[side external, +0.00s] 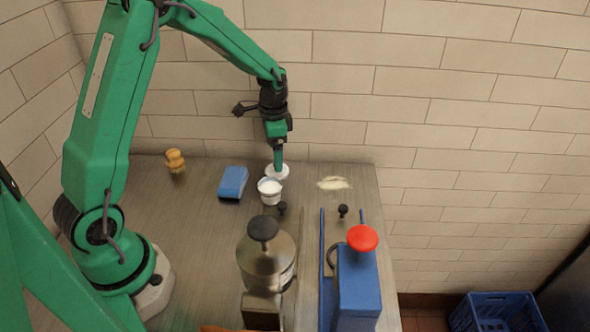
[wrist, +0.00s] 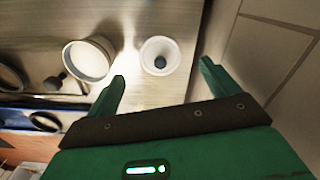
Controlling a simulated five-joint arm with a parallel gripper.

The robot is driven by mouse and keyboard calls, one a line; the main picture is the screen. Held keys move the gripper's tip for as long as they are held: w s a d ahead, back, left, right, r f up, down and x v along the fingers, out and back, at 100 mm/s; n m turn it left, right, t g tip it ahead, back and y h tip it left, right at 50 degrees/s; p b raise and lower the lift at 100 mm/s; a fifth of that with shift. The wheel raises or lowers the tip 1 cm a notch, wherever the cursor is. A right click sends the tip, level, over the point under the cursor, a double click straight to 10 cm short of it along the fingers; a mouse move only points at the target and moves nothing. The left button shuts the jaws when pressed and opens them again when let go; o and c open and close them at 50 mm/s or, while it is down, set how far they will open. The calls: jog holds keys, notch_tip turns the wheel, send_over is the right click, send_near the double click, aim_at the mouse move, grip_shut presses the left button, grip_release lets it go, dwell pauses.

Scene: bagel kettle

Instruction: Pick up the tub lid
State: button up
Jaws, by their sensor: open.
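The tub lid, a round white disc with a dark knob, lies on the metal worktop behind the tub in the side external view (side external: 285,173). In the wrist view the lid (wrist: 160,55) shows whole, just beyond the gap between my fingertips. My gripper (side external: 278,165) points down over the lid and partly covers it. In the wrist view my gripper (wrist: 162,72) is open, with nothing between its fingers. Whether a finger touches the lid cannot be told. The open white tub (side external: 270,197) with pale contents stands beside the lid; it also shows in the wrist view (wrist: 88,61).
A blue block (side external: 233,183) and a wooden brush (side external: 175,160) lie to the left. A pale powder patch (side external: 334,184) is to the right. A metal kettle (side external: 266,262) and a blue box with a red knob (side external: 360,285) stand in front. The tiled wall is close behind.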

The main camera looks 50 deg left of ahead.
jog(key=shift+f, duration=2.45)
jog(key=c, duration=1)
